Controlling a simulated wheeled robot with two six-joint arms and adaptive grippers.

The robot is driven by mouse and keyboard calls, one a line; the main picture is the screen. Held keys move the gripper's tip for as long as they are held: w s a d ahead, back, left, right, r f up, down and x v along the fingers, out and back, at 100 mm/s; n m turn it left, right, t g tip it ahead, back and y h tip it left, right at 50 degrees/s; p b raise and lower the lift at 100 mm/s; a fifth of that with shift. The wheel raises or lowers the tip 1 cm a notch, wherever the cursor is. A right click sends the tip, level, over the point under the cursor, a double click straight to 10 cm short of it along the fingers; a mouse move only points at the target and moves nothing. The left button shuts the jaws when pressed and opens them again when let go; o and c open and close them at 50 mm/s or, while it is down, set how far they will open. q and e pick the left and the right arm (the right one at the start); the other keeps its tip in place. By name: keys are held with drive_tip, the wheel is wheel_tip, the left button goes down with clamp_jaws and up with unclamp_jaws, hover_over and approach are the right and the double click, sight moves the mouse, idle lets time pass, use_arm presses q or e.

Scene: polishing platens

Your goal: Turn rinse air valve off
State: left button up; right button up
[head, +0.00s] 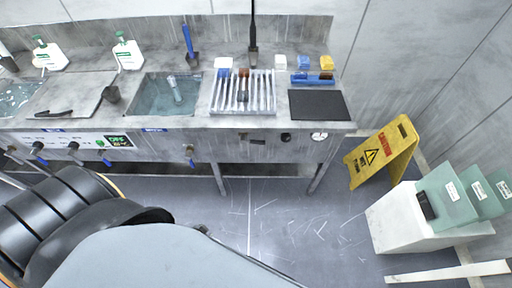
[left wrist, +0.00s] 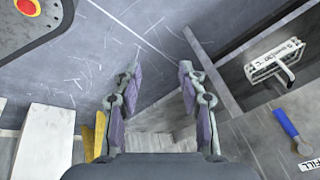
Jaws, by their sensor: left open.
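My right gripper is in neither view.
The steel bench (head: 220,148) holds a water basin (head: 172,98), a slotted rack (head: 242,92) and a black mat (head: 318,105). A yellow caution sign (head: 384,152) and a white block (head: 418,222) stand on the right.

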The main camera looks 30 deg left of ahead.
use_arm(q)
drive_tip(key=w+a+m+t+b, duration=0.4)
drive_tip(key=w+a+b, duration=0.1)
drive_tip(key=w, duration=0.6)
drive_tip(key=m+t+h+b, duration=0.85)
drive_tip(key=m+b, duration=0.35)
drive_tip(key=m, duration=0.5)
approach(256, 141)
drive_tip(key=shift+t+y, duration=0.45)
drive_tip(key=x, duration=0.3)
drive_tip(key=f+x, duration=0.1)
drive_tip(key=x, duration=0.5)
drive_tip(key=shift+w+d+f, duration=0.15)
drive_tip(key=shift+w+d, duration=0.1)
drive_tip(key=shift+d, duration=0.25)
drive_tip(key=shift+w+d+f, duration=0.1)
drive_tip(key=shift+w, duration=0.2)
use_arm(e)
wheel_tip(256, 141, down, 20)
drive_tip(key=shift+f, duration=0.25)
